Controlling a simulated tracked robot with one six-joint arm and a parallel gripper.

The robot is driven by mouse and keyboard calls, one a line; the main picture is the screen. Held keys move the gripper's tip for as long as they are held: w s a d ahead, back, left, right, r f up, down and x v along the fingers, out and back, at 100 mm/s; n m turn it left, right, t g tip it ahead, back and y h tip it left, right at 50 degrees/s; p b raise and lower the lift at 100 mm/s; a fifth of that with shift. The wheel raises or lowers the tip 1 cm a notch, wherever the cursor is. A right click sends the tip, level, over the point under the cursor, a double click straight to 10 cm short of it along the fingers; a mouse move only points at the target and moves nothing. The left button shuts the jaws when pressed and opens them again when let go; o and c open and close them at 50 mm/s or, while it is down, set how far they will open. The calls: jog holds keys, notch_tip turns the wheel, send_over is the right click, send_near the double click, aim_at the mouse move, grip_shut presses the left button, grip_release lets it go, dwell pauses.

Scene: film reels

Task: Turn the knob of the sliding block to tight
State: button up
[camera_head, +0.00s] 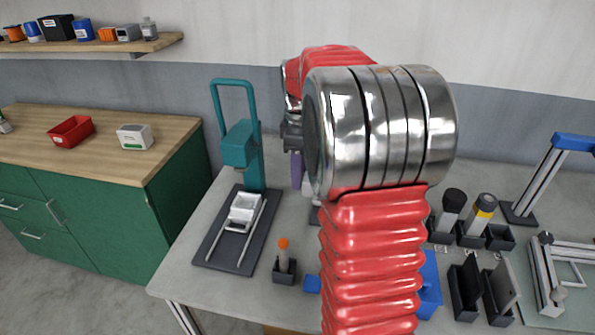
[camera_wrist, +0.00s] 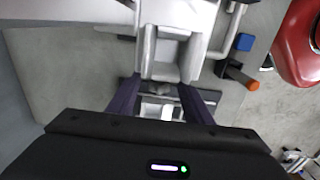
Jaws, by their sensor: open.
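In the wrist view, a pale grey block (camera_wrist: 162,70) with a recess in its top sits on a light grey frame, and I take it for the sliding block. My gripper (camera_wrist: 160,98) is open, with its two dark purple fingers on either side of the view's middle, just below the block. A small pale part (camera_wrist: 158,112) shows between the fingers; I cannot tell whether it is the knob or how it is turned. In the head view my arm hides this place, and only a bit of purple finger shows beside the teal stand.
An orange-handled tool (camera_head: 283,252) stands in a dark holder, also visible in the wrist view (camera_wrist: 238,74). A teal stand (camera_head: 240,145) with a railed carriage is at left. Dark bins (camera_head: 482,290), tools in holders (camera_head: 483,210) and a metal frame (camera_head: 543,280) crowd the right.

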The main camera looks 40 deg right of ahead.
jog(key=shift+c, duration=0.3)
jog(key=c, duration=0.9)
jog(key=shift+a, duration=0.3)
jog(key=shift+c, duration=0.5)
jog(key=shift+d, duration=0.2)
